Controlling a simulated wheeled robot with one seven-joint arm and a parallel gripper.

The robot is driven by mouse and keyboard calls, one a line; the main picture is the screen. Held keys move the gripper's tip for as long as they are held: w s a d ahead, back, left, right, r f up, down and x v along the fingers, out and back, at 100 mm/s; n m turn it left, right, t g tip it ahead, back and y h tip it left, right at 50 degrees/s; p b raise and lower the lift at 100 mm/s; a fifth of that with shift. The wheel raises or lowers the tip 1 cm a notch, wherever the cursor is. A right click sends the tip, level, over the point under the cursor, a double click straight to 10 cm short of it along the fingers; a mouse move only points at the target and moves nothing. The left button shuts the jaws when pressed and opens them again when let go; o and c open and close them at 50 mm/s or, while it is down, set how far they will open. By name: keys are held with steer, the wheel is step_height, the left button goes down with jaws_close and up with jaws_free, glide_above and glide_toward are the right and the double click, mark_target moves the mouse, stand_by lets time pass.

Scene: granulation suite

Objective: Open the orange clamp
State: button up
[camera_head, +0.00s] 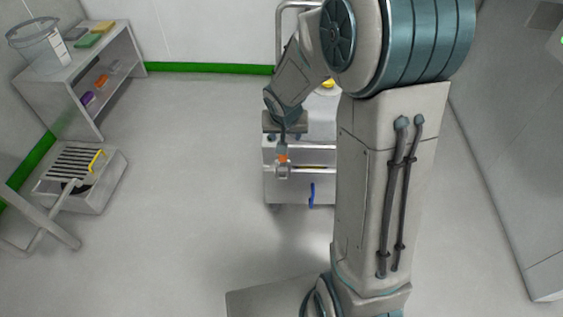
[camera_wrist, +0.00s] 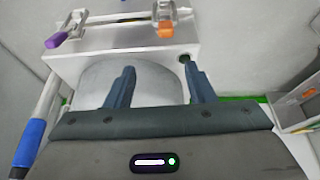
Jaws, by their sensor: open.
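The orange clamp (camera_wrist: 166,30) is a metal latch with an orange tip on the top edge of a pale metal box (camera_wrist: 120,50) in the wrist view. It also shows as a small orange spot in the head view (camera_head: 282,158). My gripper (camera_wrist: 158,66) is open, its two dark fingers apart and pointing toward the box. In the wrist picture the clamp appears above the fingertips, nearer the right finger, with no contact visible. In the head view, my gripper (camera_head: 284,142) appears just above the clamp; my arm hides part of the unit.
A purple-tipped clamp (camera_wrist: 57,40) sits left on the same box. A blue-gripped handle (camera_wrist: 30,145) is at the lower left. A shelf (camera_head: 60,75) and a low grated unit (camera_head: 95,195) stand at the left. Open floor lies between.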

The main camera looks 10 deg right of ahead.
mark_target(283, 160)
steer(key=b+x, duration=0.2)
steer(key=x, duration=0.3)
steer(key=b+x, duration=0.1)
steer(key=x, duration=0.5)
steer(key=a+b+x, duration=0.1)
steer(key=b+x, duration=0.1)
steer(key=x, duration=0.4)
steer(key=shift+w+f+b, duration=0.1)
steer(key=shift+b, duration=0.25)
steer(key=shift+c, duration=0.3)
steer(key=c, duration=0.9)
